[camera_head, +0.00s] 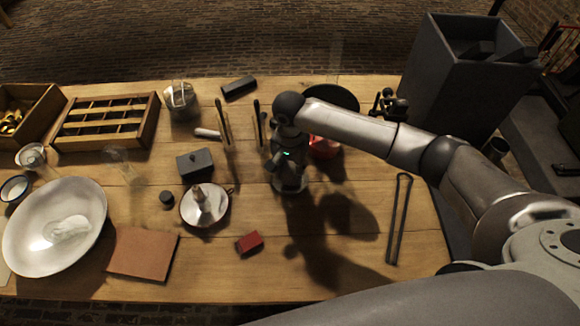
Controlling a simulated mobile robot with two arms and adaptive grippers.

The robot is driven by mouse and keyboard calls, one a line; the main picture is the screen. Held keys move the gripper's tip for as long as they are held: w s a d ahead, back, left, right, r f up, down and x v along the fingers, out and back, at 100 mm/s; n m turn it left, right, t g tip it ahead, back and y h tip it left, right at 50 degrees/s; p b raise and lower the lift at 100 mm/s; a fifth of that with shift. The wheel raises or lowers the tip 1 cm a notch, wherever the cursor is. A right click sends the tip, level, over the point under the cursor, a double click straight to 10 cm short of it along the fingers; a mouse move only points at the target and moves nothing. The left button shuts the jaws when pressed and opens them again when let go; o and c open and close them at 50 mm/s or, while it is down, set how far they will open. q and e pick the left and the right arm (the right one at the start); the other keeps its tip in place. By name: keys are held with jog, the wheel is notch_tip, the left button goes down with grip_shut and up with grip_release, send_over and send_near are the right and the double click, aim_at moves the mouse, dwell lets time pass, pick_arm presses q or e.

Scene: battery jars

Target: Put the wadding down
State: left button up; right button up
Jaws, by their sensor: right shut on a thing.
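A white, soft-looking lump that looks like wadding (70,228) lies in the wide pale dish (28,252) at the left front of the table. My right gripper (289,184) points down over the middle of the table, well to the right of the dish. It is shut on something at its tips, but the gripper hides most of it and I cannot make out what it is. My left gripper is not in view.
A candle holder (190,214), a dark grey box (196,165) and upright rods (224,128) stand left of my right gripper. A red block (249,242) and tongs (398,220) lie nearer the front. A tall dark bin (445,95) stands at the right. The front middle is mostly clear.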

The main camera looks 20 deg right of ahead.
jog(key=shift+f, duration=0.2)
jog(key=shift+f, duration=0.1)
jog(key=shift+f, duration=0.15)
jog(key=o, duration=0.9)
